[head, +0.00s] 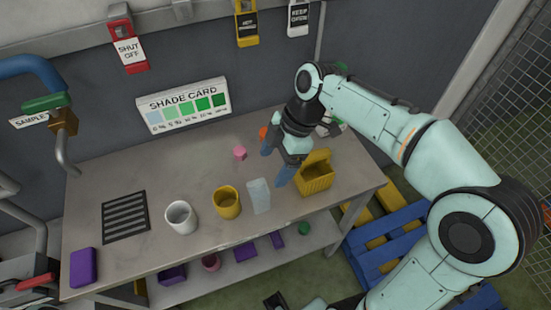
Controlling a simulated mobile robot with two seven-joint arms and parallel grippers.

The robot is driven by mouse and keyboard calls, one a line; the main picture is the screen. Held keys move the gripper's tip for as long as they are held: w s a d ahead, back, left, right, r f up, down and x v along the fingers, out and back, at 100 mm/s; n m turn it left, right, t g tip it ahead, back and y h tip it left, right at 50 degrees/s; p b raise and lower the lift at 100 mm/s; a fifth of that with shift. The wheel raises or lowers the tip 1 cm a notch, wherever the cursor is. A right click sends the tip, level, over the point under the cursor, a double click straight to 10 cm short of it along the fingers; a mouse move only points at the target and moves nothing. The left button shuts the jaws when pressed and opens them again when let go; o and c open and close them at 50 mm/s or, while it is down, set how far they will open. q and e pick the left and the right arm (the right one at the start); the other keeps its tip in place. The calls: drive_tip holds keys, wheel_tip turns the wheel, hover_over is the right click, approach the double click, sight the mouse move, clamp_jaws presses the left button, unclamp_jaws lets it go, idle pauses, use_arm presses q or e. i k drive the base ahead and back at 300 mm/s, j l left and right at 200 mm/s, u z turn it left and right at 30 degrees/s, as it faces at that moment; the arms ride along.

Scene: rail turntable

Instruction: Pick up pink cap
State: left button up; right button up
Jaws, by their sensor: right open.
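A small pink cap (239,153) lies on the grey table, behind the yellow cup and near the middle of the tabletop. My right gripper (275,166) comes in from the right and is open, with its blue fingertips to the right of the pink cap. It is apart from the cap, and nothing shows between its fingers. My left gripper is not in view.
On the table (112,189) stand a white cup (181,218), a yellow cup (227,202), a translucent container (259,197) and a yellow basket (317,178) close to my right gripper. A dark grate (125,217) lies at left, beside a purple block (83,267). An orange item (263,133) sits behind the gripper.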

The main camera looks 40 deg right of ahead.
sight(239, 153)
drive_tip(key=k, duration=1)
